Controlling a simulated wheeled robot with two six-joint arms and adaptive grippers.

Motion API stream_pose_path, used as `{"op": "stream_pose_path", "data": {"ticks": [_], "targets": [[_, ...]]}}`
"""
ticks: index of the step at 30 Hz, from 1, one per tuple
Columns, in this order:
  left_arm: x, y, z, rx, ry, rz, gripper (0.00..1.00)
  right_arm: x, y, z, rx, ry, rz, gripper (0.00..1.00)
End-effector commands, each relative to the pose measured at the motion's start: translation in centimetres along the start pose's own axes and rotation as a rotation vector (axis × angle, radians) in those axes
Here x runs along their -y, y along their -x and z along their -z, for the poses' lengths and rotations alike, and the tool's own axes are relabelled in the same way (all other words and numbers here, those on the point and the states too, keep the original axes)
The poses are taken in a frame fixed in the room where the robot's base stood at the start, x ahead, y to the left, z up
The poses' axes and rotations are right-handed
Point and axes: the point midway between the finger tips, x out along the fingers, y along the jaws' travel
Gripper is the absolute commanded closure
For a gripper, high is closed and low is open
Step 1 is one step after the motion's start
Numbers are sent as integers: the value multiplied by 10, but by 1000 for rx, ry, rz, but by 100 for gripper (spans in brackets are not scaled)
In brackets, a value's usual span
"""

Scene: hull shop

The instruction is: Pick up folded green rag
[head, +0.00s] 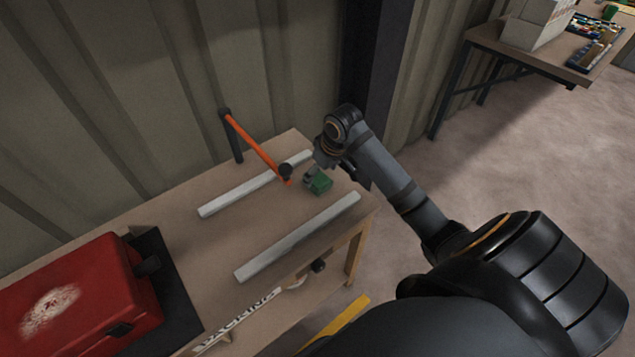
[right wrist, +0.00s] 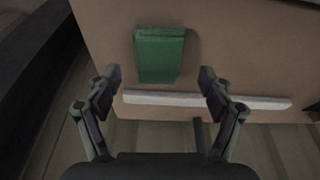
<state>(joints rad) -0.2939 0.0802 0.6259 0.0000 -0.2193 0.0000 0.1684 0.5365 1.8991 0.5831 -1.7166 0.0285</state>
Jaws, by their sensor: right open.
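The folded green rag (head: 319,184) lies on the wooden table between two pale bars, near the table's right end. In the right wrist view the rag (right wrist: 159,54) shows as a green block ahead of the fingertips, roughly centred between them. My right gripper (right wrist: 160,82) is open and empty, its two fingers spread wider than the rag. In the head view my right gripper (head: 333,175) is at the table's right end, close to the rag and partly hidden by my arm. My left gripper shows in neither view.
Two pale bars (head: 298,238) (head: 240,191) lie along the table (head: 205,245). A red case (head: 85,300) sits on the left. A corrugated wall (head: 150,90) is behind, with a dark post (head: 372,70).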

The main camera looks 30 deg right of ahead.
Motion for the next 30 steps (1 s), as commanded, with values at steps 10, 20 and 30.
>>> {"op": "stream_pose_path", "data": {"ticks": [10, 20, 30], "targets": [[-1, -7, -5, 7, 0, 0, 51, 0, -38, -1, 0, 0, 0, 19], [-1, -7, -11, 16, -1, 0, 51, 0, -38, -1, 1, 0, 0, 46], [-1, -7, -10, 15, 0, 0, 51, 0, -38, -1, 1, 0, 0, 73]]}}
